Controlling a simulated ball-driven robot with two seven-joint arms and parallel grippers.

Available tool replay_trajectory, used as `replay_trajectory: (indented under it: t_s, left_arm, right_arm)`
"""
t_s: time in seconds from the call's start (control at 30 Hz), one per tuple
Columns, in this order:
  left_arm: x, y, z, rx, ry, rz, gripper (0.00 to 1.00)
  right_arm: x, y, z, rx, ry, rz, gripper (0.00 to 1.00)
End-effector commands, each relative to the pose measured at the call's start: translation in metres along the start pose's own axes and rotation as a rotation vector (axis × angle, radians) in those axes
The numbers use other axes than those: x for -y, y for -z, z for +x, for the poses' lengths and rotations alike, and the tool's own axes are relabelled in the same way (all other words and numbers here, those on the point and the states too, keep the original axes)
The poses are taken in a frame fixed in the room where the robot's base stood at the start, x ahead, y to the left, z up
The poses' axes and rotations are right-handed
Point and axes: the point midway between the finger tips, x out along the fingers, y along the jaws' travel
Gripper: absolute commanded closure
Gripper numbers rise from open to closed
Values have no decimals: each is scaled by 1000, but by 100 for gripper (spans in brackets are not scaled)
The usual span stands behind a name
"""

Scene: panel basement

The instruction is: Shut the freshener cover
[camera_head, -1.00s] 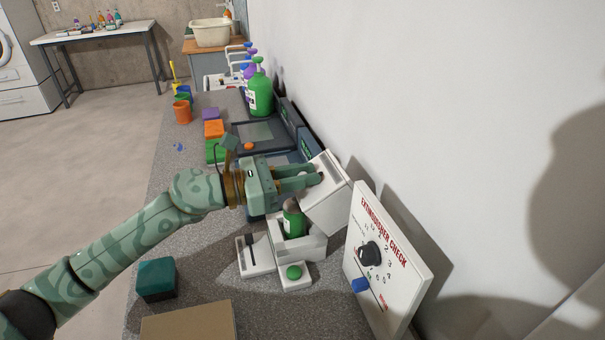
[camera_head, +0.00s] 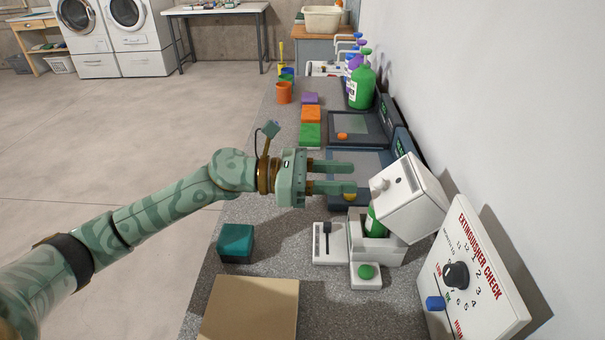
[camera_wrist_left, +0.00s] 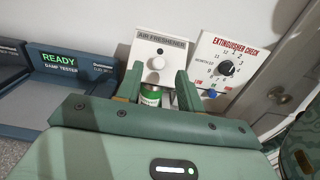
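The air freshener (camera_head: 372,245) is a white box on the counter with a green canister (camera_head: 371,220) standing inside it. Its white cover (camera_head: 408,197) is tilted up and back, so the box is open. In the left wrist view the cover (camera_wrist_left: 164,60), lettered "AIR FRESHENER", shows its round knob, with the canister (camera_wrist_left: 150,96) below. My left gripper (camera_head: 352,178) is open and empty, its fingers pointing at the cover from the left, apart from it in the head view. My right gripper is not in view.
The extinguisher check panel (camera_head: 474,275) stands right of the freshener. A green button pad (camera_head: 366,272) and a lever plate (camera_head: 328,243) lie in front. A teal block (camera_head: 236,243) and a tan box (camera_head: 250,307) are nearer. Dark testers (camera_head: 362,128) stand behind.

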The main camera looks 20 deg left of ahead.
Motion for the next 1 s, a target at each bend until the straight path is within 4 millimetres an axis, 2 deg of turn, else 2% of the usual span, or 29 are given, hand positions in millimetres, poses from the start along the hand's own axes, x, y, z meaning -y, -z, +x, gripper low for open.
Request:
replay_trajectory:
  t_s: [0.03, 0.13, 0.33, 0.77, 1.0]
  left_arm:
    - [0, 2, -13, -3, -3, -2, 62]
    - [-1, 1, -36, -1, -3, 0, 62]
    - [-1, -2, -62, 3, -4, 2, 62]
    - [-1, -5, -67, 6, -3, 4, 60]
    - [4, -26, -74, -12, -7, 11, 60]
  right_arm:
    - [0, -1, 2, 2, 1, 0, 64]
    - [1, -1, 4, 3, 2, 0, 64]
    - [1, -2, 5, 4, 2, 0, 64]
    - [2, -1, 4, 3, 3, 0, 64]
    - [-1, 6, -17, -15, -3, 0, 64]
